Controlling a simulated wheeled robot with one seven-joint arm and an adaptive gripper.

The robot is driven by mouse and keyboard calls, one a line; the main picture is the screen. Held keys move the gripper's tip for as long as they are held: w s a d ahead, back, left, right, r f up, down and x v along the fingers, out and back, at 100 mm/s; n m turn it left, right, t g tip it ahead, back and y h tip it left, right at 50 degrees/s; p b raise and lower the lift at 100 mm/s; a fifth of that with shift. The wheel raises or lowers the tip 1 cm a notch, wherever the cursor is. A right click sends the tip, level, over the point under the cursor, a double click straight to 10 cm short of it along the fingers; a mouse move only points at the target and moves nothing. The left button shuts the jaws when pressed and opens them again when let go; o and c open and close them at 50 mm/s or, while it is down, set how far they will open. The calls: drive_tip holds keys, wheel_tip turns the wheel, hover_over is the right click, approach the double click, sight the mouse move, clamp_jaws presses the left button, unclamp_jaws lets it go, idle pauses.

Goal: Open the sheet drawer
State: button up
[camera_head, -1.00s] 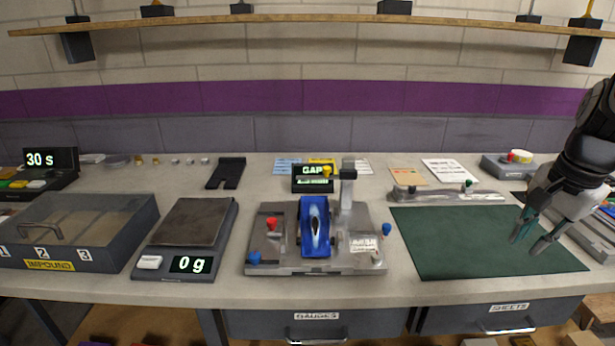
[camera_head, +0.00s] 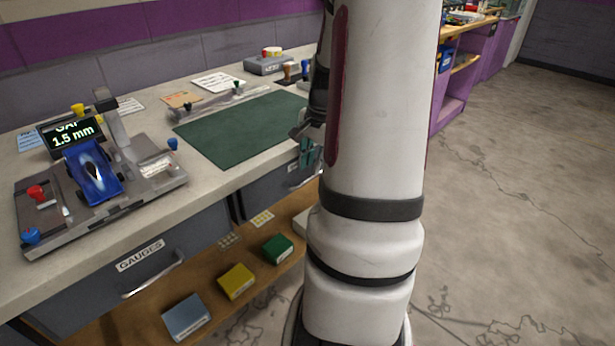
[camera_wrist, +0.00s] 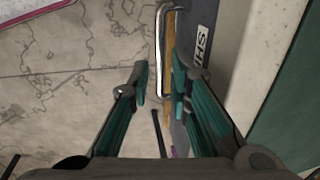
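The sheet drawer (camera_head: 265,196) is a dark grey front under the bench, partly hidden behind my arm in the head view. It looks closed. The wrist view shows its metal bar handle (camera_wrist: 160,45) and part of its white label (camera_wrist: 201,42), reading "SHE". My gripper (camera_wrist: 159,76) is open, with one teal finger on each side of the handle's near end in the picture. I cannot tell whether the fingertips reach as deep as the bar, and no contact is clear. In the head view my gripper (camera_head: 306,150) is at the bench's front edge, mostly hidden by my arm.
The gauges drawer (camera_head: 140,265) is left of the sheet drawer. Below, a wooden shelf (camera_head: 255,300) holds blue, yellow and green boxes. A green mat (camera_head: 235,130) and a gauge fixture with a blue car (camera_head: 93,172) are on the bench. Open floor (camera_head: 520,200) lies right.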

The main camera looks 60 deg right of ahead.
drive_tip(key=shift+w+d+f+b, duration=0.1)
drive_tip(key=shift+w+f+b, duration=0.1)
drive_tip(key=shift+f, duration=0.8)
drive_tip(key=shift+w+f+b, duration=0.2)
drive_tip(key=shift+f, duration=0.8)
drive_tip(key=shift+c, duration=0.3)
clamp_jaws()
